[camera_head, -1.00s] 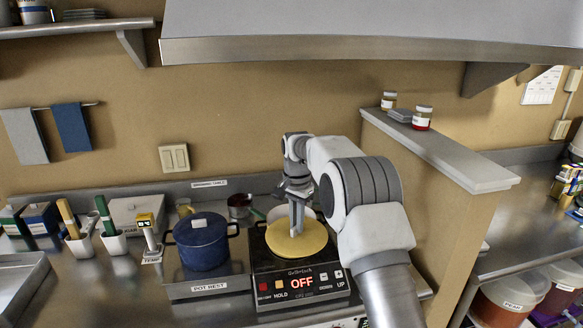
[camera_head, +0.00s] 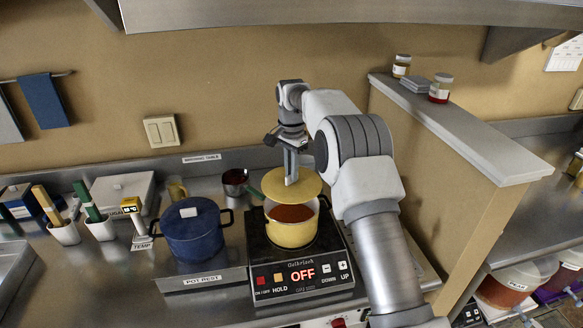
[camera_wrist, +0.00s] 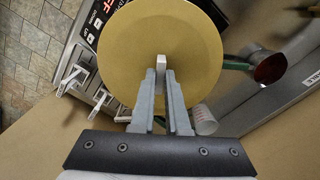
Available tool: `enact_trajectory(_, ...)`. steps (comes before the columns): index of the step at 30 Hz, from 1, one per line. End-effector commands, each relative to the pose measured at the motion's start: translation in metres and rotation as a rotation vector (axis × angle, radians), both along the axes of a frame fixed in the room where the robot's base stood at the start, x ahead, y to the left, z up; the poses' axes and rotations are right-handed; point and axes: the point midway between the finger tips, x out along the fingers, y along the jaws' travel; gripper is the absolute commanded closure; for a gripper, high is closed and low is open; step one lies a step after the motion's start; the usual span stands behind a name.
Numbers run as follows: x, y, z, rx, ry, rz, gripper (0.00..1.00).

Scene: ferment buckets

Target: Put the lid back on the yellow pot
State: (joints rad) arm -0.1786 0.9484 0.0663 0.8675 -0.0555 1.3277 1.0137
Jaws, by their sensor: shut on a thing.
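The yellow pot (camera_head: 291,234) stands on the black hot plate, open at the front, with reddish-brown contents showing. The round yellow lid (camera_head: 308,186) is above the back of the pot, held by my gripper (camera_head: 291,177). In the wrist view the lid (camera_wrist: 163,30) fills the upper middle, and my gripper (camera_wrist: 162,68) is shut on its pale knob (camera_wrist: 161,61). The lid hides the pot in the wrist view. In the head view it covers the pot's back rim, so I cannot tell whether they touch.
The hot plate (camera_head: 303,277) reads OFF. A lidded blue pot (camera_head: 193,232) stands left of it on the pot rest (camera_head: 190,280). A dark red cup (camera_head: 234,182) is behind. A partition wall (camera_head: 437,190) stands to the right. Utensil holders (camera_head: 64,233) are at the left.

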Motion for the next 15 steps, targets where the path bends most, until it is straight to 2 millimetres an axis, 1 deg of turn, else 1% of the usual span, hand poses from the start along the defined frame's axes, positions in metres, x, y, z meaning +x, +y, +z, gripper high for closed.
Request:
enact_trajectory(8, 0.0, 0.0, -0.017, -0.001, -0.001, 0.0, 1.0)
enact_trajectory(15, 0.0, 0.0, -0.041, 0.001, -0.001, 0.0, 1.0)
